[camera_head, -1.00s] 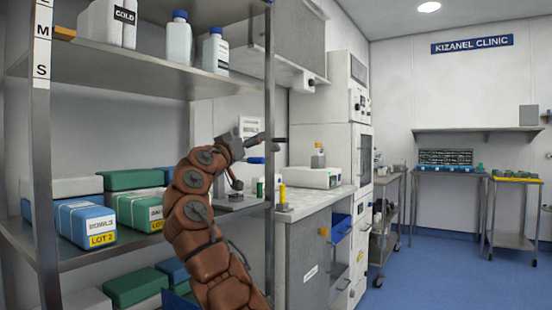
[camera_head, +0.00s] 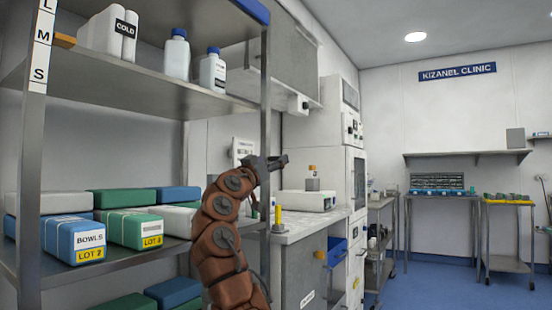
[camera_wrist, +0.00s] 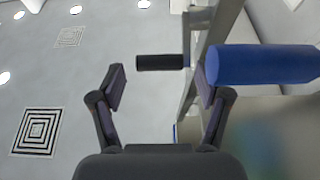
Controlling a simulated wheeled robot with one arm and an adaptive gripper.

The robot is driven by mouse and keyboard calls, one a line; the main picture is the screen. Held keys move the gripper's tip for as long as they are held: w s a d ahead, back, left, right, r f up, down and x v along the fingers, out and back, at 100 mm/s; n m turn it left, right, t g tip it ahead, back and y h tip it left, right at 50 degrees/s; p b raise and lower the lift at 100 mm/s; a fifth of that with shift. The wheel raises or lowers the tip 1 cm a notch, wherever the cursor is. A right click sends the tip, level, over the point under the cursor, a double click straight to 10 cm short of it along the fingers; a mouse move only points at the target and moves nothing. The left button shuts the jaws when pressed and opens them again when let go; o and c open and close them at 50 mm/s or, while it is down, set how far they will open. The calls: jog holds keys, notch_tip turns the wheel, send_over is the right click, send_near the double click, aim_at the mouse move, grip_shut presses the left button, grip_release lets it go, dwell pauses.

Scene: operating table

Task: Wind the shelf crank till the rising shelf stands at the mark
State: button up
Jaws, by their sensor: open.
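My gripper (camera_head: 276,160) is open in front of the shelf unit's right post, above the counter. In the wrist view its two fingers (camera_wrist: 160,82) are spread and empty. A black cylindrical handle (camera_wrist: 160,62), probably the crank's, lies level ahead of the gap between them; contact does not show. Its right end meets a grey metal part. The handle cannot be made out in the head view. The shelf with white bottles (camera_head: 130,85) bears an orange pointer (camera_head: 64,40) at its left post, near the letter M of the white scale strip (camera_head: 41,45). Which letter is the mark is unclear.
A thick blue cylinder (camera_wrist: 262,65) lies close by the right finger in the wrist view. Wrapped LOT boxes (camera_head: 75,240) fill the lower shelf. A counter (camera_head: 310,222) with a white device (camera_head: 305,200) stands right of the post. Blue floor (camera_head: 430,285) is open farther right.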

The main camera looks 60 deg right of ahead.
aim_at(275, 158)
jog(key=shift+p+x, duration=0.35)
jog(key=shift+x, duration=1.2)
jog(key=shift+f, duration=0.1)
jog(key=shift+c, duration=0.2)
jog(key=c, duration=1)
jog(key=shift+s, duration=0.1)
jog(key=shift+p, duration=0.3)
